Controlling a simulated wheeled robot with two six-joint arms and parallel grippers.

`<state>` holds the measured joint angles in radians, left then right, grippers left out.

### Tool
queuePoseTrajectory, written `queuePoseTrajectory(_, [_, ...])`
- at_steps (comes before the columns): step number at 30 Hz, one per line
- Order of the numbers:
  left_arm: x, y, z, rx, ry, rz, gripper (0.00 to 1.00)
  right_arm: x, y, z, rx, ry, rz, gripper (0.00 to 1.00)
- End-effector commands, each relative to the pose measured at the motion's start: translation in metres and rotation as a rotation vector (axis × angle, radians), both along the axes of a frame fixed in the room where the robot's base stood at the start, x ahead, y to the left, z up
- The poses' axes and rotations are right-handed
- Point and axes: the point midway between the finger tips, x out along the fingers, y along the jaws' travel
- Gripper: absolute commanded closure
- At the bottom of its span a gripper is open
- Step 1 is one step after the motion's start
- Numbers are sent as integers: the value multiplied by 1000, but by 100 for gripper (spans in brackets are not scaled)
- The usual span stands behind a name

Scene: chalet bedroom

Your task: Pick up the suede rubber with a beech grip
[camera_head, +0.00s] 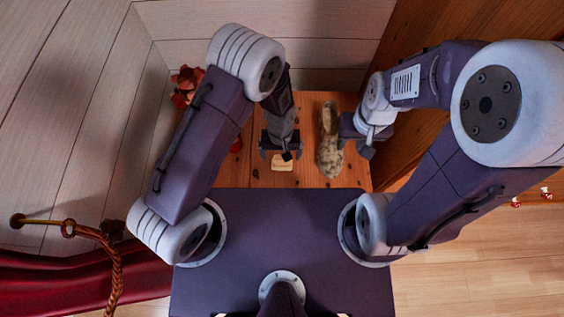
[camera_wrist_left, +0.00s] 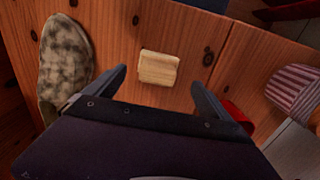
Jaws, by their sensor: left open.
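The suede rubber shows as a small pale beech block (camera_head: 282,162) lying flat on the wooden table near its front edge. In the left wrist view the block (camera_wrist_left: 158,68) lies ahead of my fingers, its long side running across the gap; its suede face is not visible. My left gripper (camera_head: 281,148) is open and empty above the table, just behind the block in the head view. My right gripper (camera_head: 364,150) hangs at the table's right side, beside the shoe; its fingers are too obscured to judge.
A mottled shoe (camera_head: 329,140) stands on the table (camera_head: 305,176) right of the block. The left wrist view also shows a striped item (camera_wrist_left: 295,88). Red flowers (camera_head: 185,86) are at the back left.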

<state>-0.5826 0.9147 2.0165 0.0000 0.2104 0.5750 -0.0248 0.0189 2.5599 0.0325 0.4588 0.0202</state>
Motion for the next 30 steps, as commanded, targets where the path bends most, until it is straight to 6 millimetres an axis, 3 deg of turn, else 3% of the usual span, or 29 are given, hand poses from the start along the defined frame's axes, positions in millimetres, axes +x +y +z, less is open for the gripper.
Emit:
queuePoseTrajectory(5, [-1, -1, -15, 1, 1, 0, 6, 0, 0, -7, 0, 0, 0, 64])
queuePoseTrajectory(12, [-4, -5, -56, 1, 1, 0, 6, 0, 0, -24, 0, 0, 0, 64])
queuePoseTrajectory(20, [-3, -5, -60, 0, 0, 0, 6, 0, 0, -23, 0, 0, 0, 64])
queuePoseTrajectory(21, [-3, -5, -59, 0, 0, 0, 9, 0, 0, -23, 0, 0, 0, 64])
queuePoseTrajectory(23, [-3, -5, -59, 0, 0, 0, 26, 0, 0, -23, 0, 0, 0, 64])
queuePoseTrajectory(28, [-3, -5, -59, 0, 0, 0, 73, 0, 0, -23, 0, 0, 0, 64])
queuePoseTrajectory(30, [-3, -5, -59, 0, 0, 0, 73, 0, 0, -23, 0, 0, 0, 64])
